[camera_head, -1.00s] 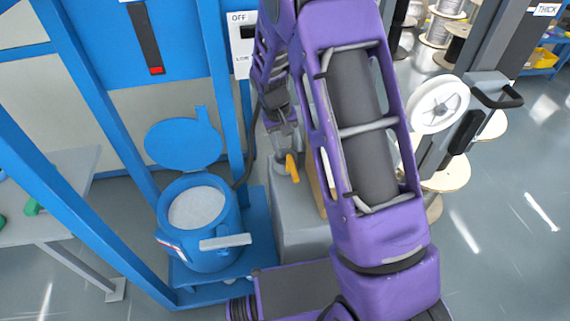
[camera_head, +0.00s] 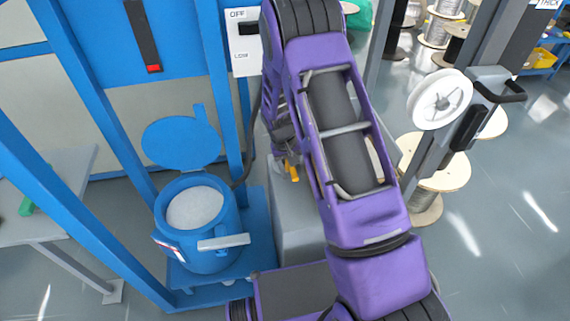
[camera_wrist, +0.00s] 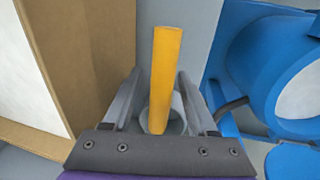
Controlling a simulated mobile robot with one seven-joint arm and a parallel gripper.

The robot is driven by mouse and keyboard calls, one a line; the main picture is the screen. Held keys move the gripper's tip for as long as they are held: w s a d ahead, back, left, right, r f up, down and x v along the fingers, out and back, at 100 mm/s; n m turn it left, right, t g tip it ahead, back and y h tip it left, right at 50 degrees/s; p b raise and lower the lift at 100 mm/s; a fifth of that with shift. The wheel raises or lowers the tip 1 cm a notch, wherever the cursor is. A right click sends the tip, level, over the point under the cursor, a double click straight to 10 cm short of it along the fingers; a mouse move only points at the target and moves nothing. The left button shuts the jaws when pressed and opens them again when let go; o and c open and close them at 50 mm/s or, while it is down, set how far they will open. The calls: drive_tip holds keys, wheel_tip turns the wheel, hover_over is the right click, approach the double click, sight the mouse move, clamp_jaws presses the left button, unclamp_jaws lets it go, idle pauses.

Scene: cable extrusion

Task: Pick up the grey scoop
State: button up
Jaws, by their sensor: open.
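The scoop's yellow-orange handle (camera_wrist: 165,75) stands up between the two fingers of my gripper (camera_wrist: 157,77) in the wrist view. Its grey round bowl (camera_wrist: 177,122) shows partly below the handle, with the rest hidden by my gripper. My gripper is open, with a finger on each side of the handle and gaps visible. In the head view, only a bit of the yellow handle (camera_head: 292,172) shows just below my gripper (camera_head: 288,158); the bowl is mostly hidden by my arm.
The scoop is on a grey surface (camera_head: 290,235). An open blue drum (camera_head: 212,255) of whitish material stands left of it, and also shows at right in the wrist view (camera_wrist: 250,65). A cardboard box (camera_wrist: 105,45) borders the wrist view's left. A blue frame post (camera_head: 85,110) rises further left.

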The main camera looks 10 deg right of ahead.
drive_tip(key=shift+c, duration=0.2)
clamp_jaws()
idle(1.1)
